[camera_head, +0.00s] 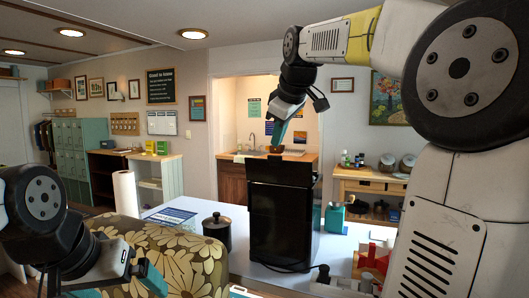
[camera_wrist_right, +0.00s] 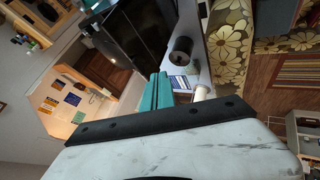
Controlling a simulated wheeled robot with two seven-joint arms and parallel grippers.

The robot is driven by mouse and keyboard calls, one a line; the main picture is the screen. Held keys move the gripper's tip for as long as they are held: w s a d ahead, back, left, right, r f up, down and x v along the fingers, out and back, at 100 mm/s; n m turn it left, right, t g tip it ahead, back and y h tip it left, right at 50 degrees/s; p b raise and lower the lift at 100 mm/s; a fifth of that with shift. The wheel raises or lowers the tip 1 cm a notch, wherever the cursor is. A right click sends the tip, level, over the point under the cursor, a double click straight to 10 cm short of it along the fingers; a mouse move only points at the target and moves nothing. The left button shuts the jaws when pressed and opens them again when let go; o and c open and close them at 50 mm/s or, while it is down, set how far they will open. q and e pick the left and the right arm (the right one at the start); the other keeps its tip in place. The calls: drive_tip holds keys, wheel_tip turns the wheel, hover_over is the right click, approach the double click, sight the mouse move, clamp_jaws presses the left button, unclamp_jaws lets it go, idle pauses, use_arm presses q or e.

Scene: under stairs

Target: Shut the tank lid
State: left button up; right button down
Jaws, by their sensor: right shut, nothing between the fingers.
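A tall black machine (camera_head: 281,222) stands on the white table. I take the tank lid to be at its top (camera_head: 281,170); its exact angle is hard to tell, black on black. My right gripper (camera_head: 275,146) is shut and empty, its teal fingers pointing down at the machine's top edge; I cannot tell if they touch it. In the right wrist view the shut teal fingers (camera_wrist_right: 157,92) show beside the black machine (camera_wrist_right: 135,35). My left gripper (camera_head: 120,286) is low at the left, its teal fingers apart, with nothing between them.
A black lidded canister (camera_head: 217,230) and a paper towel roll (camera_head: 126,193) stand left of the machine. A flowered chair (camera_head: 185,262) is in front. A teal container (camera_head: 335,217) and a red item (camera_head: 373,256) are to the right. The white table (camera_head: 237,212) has some free room.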

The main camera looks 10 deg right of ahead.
sight(270, 159)
drive_tip(key=w+d+f, duration=0.1)
drive_tip(key=w+f, duration=0.5)
drive_tip(key=w, duration=0.3)
drive_tip(key=shift+w+d+f, duration=0.3)
drive_tip(key=shift+d+f, duration=0.05)
drive_tip(key=shift+f, duration=0.05)
drive_tip(key=shift+r, duration=0.1)
